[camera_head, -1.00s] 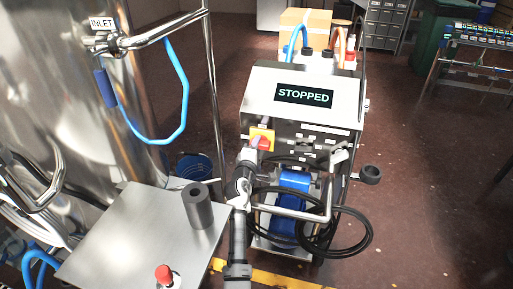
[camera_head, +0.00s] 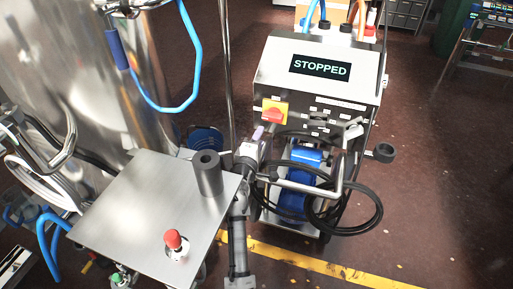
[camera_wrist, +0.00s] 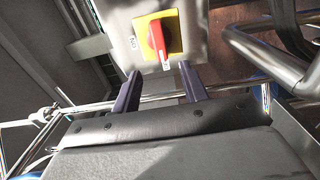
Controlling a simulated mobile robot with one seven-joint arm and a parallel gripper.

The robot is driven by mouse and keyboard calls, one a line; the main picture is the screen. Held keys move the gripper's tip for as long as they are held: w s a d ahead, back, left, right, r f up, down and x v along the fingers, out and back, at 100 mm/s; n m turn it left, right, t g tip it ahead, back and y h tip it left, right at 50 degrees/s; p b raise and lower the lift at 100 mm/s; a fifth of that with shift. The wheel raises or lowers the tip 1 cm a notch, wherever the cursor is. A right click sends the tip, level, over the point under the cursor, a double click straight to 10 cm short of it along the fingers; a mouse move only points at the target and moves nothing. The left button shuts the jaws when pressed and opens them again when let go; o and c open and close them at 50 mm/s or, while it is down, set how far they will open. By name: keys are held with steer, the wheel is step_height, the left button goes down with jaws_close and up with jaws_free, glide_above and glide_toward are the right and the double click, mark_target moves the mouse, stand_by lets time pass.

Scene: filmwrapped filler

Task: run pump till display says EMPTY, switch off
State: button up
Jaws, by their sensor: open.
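The pump cart's display (camera_head: 320,67) reads STOPPED in the head view. Below it, at the front left, is the red rotary switch (camera_head: 272,115) on a yellow plate; it shows large in the wrist view (camera_wrist: 156,38). Its handle points down in the wrist view, toward a small label too partly covered to read. Another label, seemingly ON, is left of the plate. My gripper (camera_wrist: 160,86) is open and empty, its two dark fingers just short of the switch, apart from it. In the head view my gripper (camera_head: 258,134) is below and left of the switch.
A blue pump part (camera_head: 300,180) and looped black hose (camera_head: 345,215) sit low on the cart. A steel table (camera_head: 140,215) with a grey cylinder (camera_head: 208,174) and red-capped button (camera_head: 173,240) stands left, close to my arm. A large steel tank (camera_head: 70,60) is behind it.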

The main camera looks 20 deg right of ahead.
steer(key=shift+v, duration=1.35)
